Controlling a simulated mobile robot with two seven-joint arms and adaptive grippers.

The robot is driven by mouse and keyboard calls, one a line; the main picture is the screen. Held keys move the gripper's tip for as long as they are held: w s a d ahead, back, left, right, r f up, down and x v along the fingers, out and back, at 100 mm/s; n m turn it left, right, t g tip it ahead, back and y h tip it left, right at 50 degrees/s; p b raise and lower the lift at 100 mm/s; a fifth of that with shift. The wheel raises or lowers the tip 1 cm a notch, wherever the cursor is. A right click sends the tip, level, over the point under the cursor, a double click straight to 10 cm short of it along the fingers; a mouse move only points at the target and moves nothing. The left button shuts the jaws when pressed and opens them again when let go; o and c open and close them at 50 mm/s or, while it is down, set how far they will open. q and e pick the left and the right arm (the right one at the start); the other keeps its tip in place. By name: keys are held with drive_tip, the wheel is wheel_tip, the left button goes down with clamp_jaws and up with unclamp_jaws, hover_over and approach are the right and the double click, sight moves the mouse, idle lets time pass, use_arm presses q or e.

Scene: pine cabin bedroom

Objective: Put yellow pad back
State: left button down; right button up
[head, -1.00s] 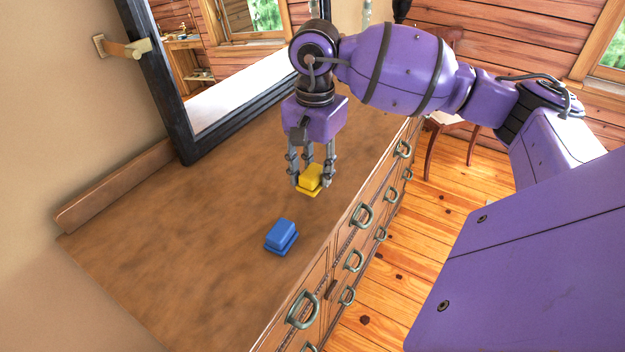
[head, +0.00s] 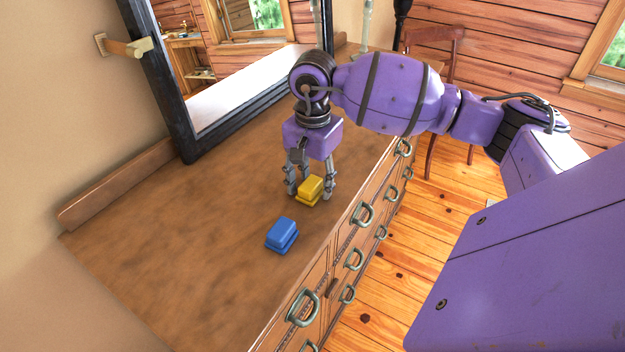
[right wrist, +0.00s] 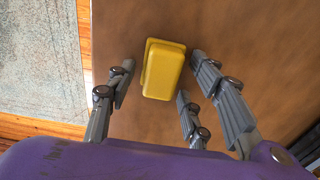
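The yellow pad (head: 311,185) is a small block lying on the brown dresser top, near its front edge. It shows two stacked layers, slightly offset; whether they are separate pieces I cannot tell. In the right wrist view the yellow pad (right wrist: 163,72) lies between my fingers. My right gripper (head: 309,194) points down around it, with fingertips close to the dresser top. In the right wrist view my right gripper (right wrist: 162,72) is open, with gaps on both sides of the pad. My left gripper is not in view.
A similar blue two-layered block (head: 282,235) lies on the dresser top (head: 190,240), nearer to me. A dark-framed mirror (head: 160,90) stands at the back. Drawer handles (head: 303,308) jut from the front. The dresser's left part is bare.

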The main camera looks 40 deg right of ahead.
sight(313, 180)
wheel_tip(313, 180, up, 12)
drive_tip(key=shift+r+b, duration=0.15)
drive_tip(key=shift+b, duration=0.15)
idle(0.4)
idle(0.5)
